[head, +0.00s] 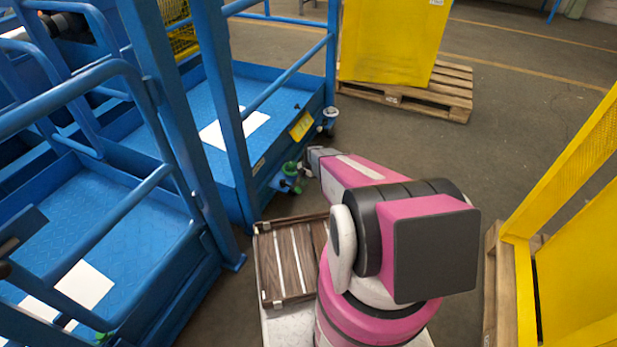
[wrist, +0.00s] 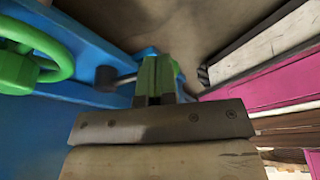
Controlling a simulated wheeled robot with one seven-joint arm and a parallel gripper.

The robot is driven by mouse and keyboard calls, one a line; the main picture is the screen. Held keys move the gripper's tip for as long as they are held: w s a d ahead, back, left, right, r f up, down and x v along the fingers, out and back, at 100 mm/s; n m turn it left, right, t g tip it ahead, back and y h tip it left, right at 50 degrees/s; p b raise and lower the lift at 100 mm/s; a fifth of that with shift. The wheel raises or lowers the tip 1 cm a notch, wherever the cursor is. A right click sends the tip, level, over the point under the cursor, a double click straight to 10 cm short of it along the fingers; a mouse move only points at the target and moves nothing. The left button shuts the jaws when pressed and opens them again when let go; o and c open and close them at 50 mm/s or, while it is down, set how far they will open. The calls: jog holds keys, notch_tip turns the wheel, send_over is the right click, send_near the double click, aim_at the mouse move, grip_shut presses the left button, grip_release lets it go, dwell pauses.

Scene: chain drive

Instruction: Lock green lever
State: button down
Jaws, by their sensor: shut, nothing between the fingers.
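A green lever part (head: 289,180) is on the corner of the blue cart frame, by its lower edge in the head view. My gripper (head: 312,162) is just right of it, at the end of my pink arm. In the wrist view a green upright piece (wrist: 156,74) stands right beyond my gripper (wrist: 154,98); I cannot tell whether they touch. My gripper is shut with nothing held. A green ring-shaped wheel (wrist: 30,55) is on the blue frame at the left of the wrist view. Whether the lever is locked cannot be told.
The blue cart (head: 225,135) with railings fills the left. A wooden slatted board (head: 288,262) lies below the gripper. A yellow block on a pallet (head: 420,95) stands behind, and a yellow frame (head: 560,160) is at the right. The grey floor (head: 500,100) between is clear.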

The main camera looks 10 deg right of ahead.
aim_at(300, 190)
jog(key=shift+s+a, duration=0.25)
jog(key=shift+a, duration=0.1)
jog(key=shift+s, duration=0.1)
jog(key=s+a+m, duration=0.1)
jog(key=s+m, duration=0.1)
jog(key=m, duration=0.1)
jog(key=shift+s+a+t, duration=0.3)
jog(key=shift+a+t, duration=0.05)
jog(key=shift+t, duration=0.05)
jog(key=s+a+m, duration=0.1)
jog(key=m, duration=0.1)
jog(key=s+a+m+t, duration=0.1)
jog(key=shift+a+m+y, duration=0.3)
jog(key=shift+a+m, duration=0.1)
jog(key=a+m+t, duration=0.2)
jog(key=a+m, duration=0.4)
jog(key=a, duration=0.3)
jog(key=shift+s+m, duration=0.25)
jog(key=shift+m, duration=0.15)
jog(key=shift+w+f, duration=0.1)
